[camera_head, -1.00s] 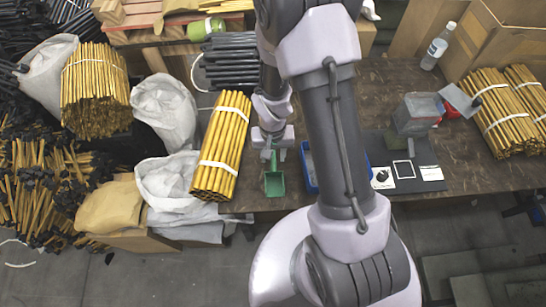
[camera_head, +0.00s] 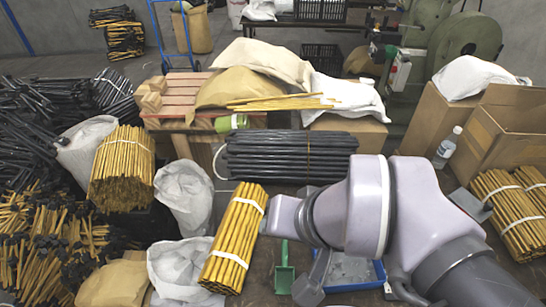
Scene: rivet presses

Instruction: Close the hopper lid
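The hopper is mostly hidden behind my arm. A grey flat plate, which looks like its raised lid (camera_head: 470,204), shows just right of my arm beside the yellow rod bundles. My arm reaches in from the lower right and bends across the picture. Its pale outer end lies over the bench near the green scoop and the blue tray. I cannot make out my gripper's fingertips, so whether it is open or shut does not show. Nothing of my arm visibly touches the lid.
A green scoop (camera_head: 285,270) lies at the bench near a yellow rod bundle (camera_head: 232,238). A blue tray (camera_head: 372,280) is partly behind my arm. Black rods (camera_head: 285,155) lie behind it. A clear bottle (camera_head: 446,148) and a cardboard box (camera_head: 490,150) stand near the lid.

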